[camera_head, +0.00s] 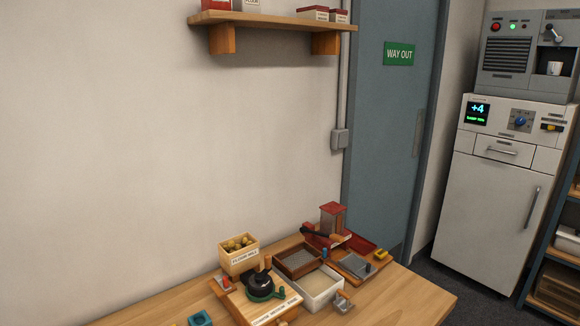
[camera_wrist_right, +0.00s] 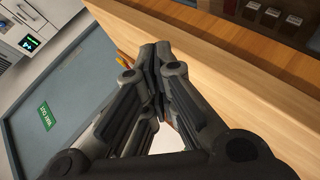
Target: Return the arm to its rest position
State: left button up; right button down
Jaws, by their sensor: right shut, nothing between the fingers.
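My right gripper (camera_wrist_right: 156,52) fills the middle of the right wrist view. Its dark fingers come together at the tips and hold nothing. A wooden surface edge (camera_wrist_right: 225,65) runs behind the fingers in that view; I cannot tell the distance between them. Neither gripper nor arm shows in the head view, so my left gripper is out of sight.
The wooden table (camera_head: 400,306) carries a box of yellowish pieces (camera_head: 239,254), a white tray (camera_head: 318,292), a brown tray (camera_head: 299,263) and a red device (camera_head: 334,220). A shelf (camera_head: 270,20) hangs above. A blue-grey door (camera_head: 385,130) and white cabinet (camera_head: 490,185) stand right.

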jog(key=s+a+f+m+g+y, duration=0.2)
jog(key=s+m+g, duration=0.2)
jog(key=s, duration=0.4)
jog(key=s+a+f+m+g+y, duration=0.1)
jog(key=s+a+m+g, duration=0.15)
jog(key=s, duration=0.65)
notch_tip(320, 180, down, 27)
jog(key=s+g+b, duration=0.1)
jog(key=g+b, duration=0.1)
jog(key=s+d+f, duration=0.1)
jog(key=s+f, duration=0.7)
jog(key=f, duration=0.1)
jog(key=s+d+f+g+b, duration=0.1)
jog(key=s+d+f, duration=0.1)
jog(key=s+f, duration=0.7)
jog(key=shift+s+d+f, duration=0.2)
jog(key=shift+d+f, duration=0.05)
jog(key=shift+f, duration=0.05)
